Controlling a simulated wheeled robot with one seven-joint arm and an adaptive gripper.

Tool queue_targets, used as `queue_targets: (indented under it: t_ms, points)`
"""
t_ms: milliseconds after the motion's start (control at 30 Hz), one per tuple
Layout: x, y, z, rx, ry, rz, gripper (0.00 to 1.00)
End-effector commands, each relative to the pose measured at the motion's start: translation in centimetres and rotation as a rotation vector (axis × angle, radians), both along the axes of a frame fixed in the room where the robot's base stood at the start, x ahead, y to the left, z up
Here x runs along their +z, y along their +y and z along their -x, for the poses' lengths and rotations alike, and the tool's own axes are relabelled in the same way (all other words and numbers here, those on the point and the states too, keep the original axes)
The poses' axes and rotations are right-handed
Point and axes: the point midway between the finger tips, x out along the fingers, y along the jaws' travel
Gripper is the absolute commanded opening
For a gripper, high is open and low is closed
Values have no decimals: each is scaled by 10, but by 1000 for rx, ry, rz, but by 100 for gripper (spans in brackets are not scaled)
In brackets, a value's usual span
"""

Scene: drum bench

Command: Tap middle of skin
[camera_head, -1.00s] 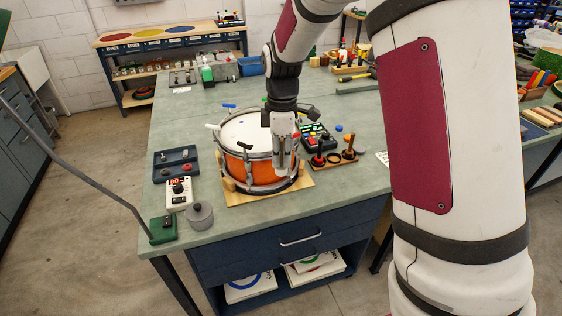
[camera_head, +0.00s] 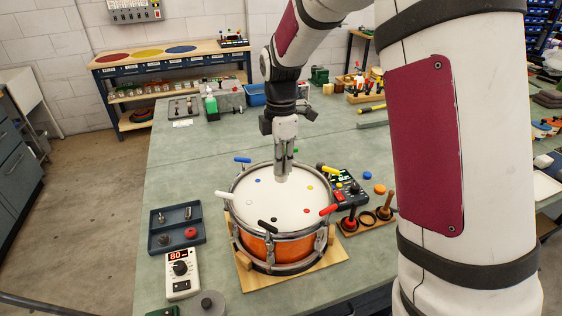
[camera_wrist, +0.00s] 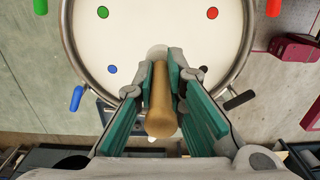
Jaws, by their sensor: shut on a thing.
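The drum (camera_head: 262,246) has an orange shell, a metal hoop and a white skin (camera_head: 262,201) with small coloured dots near its edge. It stands on a wooden base (camera_head: 258,281). My gripper (camera_head: 285,160) is over the far part of the skin. It is shut on a wooden beater with a pale rounded head; the wrist view shows its tan handle (camera_wrist: 161,112) between the green pads, pointing at the skin (camera_wrist: 150,28). Whether the head touches the skin cannot be told. Coloured key handles, such as a red one (camera_head: 329,210), stick out around the hoop.
Left of the drum are a blue tray (camera_head: 176,243) and a white meter (camera_head: 181,270) reading 80. Right are a dark control box (camera_head: 347,187) and a wooden rack (camera_head: 368,220) with upright tools. The green bench top (camera_head: 180,150) behind the drum is mostly clear.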

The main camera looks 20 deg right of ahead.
Motion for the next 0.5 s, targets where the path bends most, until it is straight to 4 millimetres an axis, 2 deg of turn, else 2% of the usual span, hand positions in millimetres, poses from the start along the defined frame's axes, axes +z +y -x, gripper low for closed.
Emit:
queue_targets:
  t_ms: [500]
  points:
    - [-28, 0, 0, -1, 1, 0, 0]
